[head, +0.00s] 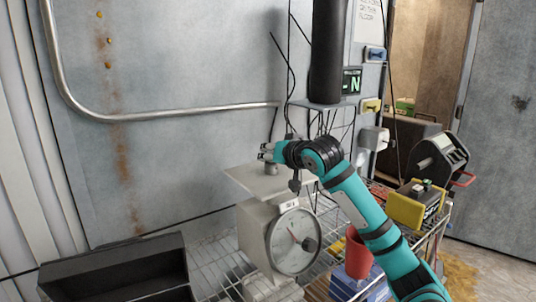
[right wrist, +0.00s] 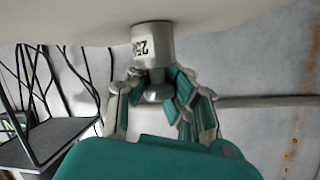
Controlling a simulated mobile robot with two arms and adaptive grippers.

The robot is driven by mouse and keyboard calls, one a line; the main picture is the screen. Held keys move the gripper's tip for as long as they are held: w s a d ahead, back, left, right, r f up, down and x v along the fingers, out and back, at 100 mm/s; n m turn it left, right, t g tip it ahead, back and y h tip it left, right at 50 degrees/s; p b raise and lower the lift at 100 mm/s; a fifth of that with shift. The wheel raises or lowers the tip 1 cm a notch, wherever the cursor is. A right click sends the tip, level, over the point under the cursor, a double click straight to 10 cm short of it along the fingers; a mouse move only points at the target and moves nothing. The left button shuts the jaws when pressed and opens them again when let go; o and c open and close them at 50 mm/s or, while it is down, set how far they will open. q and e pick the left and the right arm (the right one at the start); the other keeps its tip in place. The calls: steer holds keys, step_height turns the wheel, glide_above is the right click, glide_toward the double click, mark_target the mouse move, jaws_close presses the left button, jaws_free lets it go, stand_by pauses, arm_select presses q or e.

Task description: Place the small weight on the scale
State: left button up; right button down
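The small weight (right wrist: 153,45) is a grey metal cylinder with a narrower neck and knob, marked with dark digits. In the right wrist view, which is upside down, its base meets the pale scale plate (right wrist: 75,22). My right gripper (right wrist: 157,82) has its fingers around the weight's neck and appears closed on it. In the head view, the right gripper (head: 268,150) is over the plate of the scale (head: 256,232), with the weight (head: 268,165) partly hidden below it. The scale is off-white with a round dial. My left gripper is not in view.
The scale stands on a wire rack (head: 222,272). A red cup (head: 358,254), a blue box (head: 352,284) and a yellow-black device (head: 417,205) are to its right. A dark open bin (head: 115,272) is at lower left. A metal rail (head: 180,110) runs along the wall behind.

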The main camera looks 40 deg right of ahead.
steer(key=c, duration=1.4)
jaws_free()
steer(key=shift+f, duration=0.1)
steer(key=shift+c, duration=0.2)
steer(key=shift+r, duration=0.2)
steer(key=shift+s, duration=0.35)
steer(key=b+v, duration=0.3)
steer(key=v, duration=0.8)
steer(key=shift+s+a+r, duration=0.1)
steer(key=shift+s, duration=0.05)
